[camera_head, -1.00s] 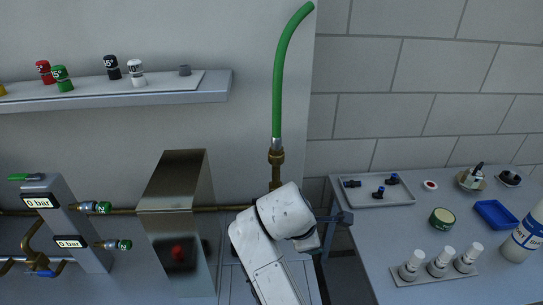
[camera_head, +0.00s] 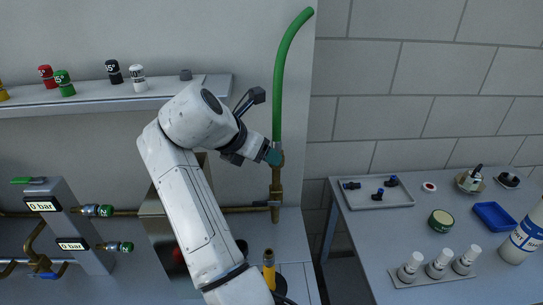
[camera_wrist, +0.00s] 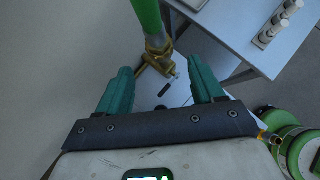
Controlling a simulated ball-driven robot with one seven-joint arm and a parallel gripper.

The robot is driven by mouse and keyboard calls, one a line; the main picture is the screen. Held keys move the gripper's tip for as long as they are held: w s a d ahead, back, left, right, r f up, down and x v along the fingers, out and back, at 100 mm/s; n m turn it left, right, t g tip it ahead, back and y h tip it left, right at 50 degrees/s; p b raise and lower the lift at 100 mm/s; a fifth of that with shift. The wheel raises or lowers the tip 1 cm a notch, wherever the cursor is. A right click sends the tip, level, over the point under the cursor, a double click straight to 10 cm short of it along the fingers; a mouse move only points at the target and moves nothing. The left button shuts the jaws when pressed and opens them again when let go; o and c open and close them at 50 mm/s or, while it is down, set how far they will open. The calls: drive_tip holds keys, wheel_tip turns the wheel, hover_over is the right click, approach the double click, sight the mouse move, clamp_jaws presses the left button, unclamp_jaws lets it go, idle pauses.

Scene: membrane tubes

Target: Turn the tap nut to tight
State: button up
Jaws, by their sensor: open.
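A green hose (camera_head: 281,80) hangs down against the wall to a brass tap (camera_head: 276,190) on the pipe. The brass tap nut (camera_head: 281,159) sits at the hose's lower end, partly behind my gripper (camera_head: 272,155) in the head view. In the wrist view the nut (camera_wrist: 158,48) lies below the hose's grey end, just beyond the teal fingertips. My gripper (camera_wrist: 159,66) is open there, with one finger on each side of the view. Nothing is held between the fingers. Whether a finger touches the nut cannot be told.
A shelf (camera_head: 120,97) with coloured caps runs along the wall at left. A metal post with gauges (camera_head: 72,225) stands at lower left. A side table (camera_head: 385,235) with a tray and bottles stands at right.

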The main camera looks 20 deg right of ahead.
drive_tip(key=shift+p+x, duration=0.5)
drive_tip(key=shift+x, duration=2.6)
drive_tip(key=c, duration=1)
drive_tip(key=shift+c, duration=0.2)
